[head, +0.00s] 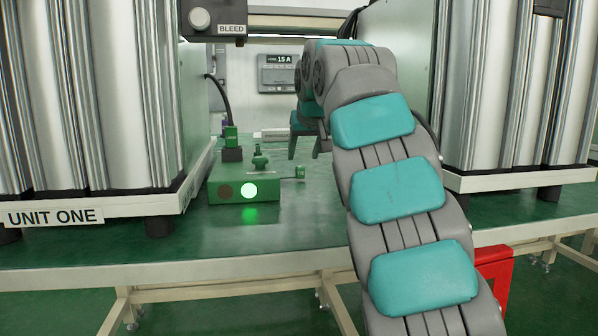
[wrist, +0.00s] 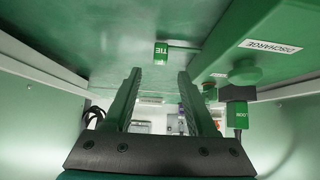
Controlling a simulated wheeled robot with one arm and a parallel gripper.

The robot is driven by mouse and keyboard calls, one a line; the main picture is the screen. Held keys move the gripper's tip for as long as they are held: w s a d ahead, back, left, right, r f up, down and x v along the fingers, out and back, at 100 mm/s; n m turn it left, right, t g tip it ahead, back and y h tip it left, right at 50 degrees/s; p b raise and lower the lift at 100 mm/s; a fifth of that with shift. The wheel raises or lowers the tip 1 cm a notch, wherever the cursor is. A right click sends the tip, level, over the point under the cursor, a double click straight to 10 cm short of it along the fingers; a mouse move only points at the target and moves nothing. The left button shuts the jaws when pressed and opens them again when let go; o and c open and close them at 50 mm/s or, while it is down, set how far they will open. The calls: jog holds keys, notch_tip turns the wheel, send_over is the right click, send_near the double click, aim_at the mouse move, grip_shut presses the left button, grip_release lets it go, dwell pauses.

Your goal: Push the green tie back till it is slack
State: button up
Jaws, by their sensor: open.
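The green tie (wrist: 161,52), a small block marked TIE, shows in the wrist view just beyond the gap between my fingertips. In the head view a small green-grey end piece (head: 299,172) sticks out to the right of the green box; it appears to be the tie. My gripper (wrist: 160,76) is open and empty, with one finger to each side of the tie's line in the wrist view. In the head view my gripper (head: 305,150) points down behind and above that end piece. I cannot tell whether a finger touches it.
The green box (head: 244,183) has a lit green lamp and a dark one; its DISCHARGE label (wrist: 270,46) shows in the wrist view. Tall silver columns (head: 90,90) flank the green bench. A BLEED bar (head: 216,18) hangs above.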

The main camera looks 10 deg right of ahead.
aim_at(300, 167)
jog(key=x, duration=0.7)
jog(key=shift+b, duration=0.35)
grip_shut()
dwell(1.0)
